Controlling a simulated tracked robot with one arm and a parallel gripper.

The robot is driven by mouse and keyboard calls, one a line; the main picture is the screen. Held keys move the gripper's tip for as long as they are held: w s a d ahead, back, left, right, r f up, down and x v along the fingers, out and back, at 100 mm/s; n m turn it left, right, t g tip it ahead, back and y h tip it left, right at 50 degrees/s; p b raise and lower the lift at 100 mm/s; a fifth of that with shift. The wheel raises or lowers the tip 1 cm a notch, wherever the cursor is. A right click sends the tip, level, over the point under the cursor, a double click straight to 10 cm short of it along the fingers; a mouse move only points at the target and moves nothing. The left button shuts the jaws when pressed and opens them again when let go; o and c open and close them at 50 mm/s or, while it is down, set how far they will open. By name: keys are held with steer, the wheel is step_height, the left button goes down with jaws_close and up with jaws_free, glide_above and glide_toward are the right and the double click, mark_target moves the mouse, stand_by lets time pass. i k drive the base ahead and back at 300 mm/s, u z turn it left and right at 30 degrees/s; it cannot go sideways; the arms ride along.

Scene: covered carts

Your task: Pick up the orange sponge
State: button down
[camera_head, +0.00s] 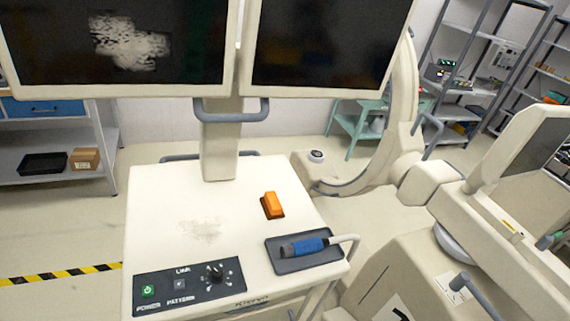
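The orange sponge (272,205) is a small block lying on the pale top of a cart (160,200). It sits right of the cart's column and behind a dark tray. A faint greyish smudge (201,229) marks the cart top to the left of the sponge. Nothing covers the sponge. My gripper does not show in this view.
The dark tray (323,260) holds a blue-handled tool (305,246). Two monitors (322,45) hang over the cart's back. A bulky pale machine (440,255) stands close on the right. Open floor lies left.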

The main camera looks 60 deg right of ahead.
mark_target(272, 207)
steer(key=z, duration=0.5)
steer(key=k, duration=1.1)
steer(key=z, duration=0.85)
steer(key=i, duration=0.9)
steer(key=u, duration=0.3)
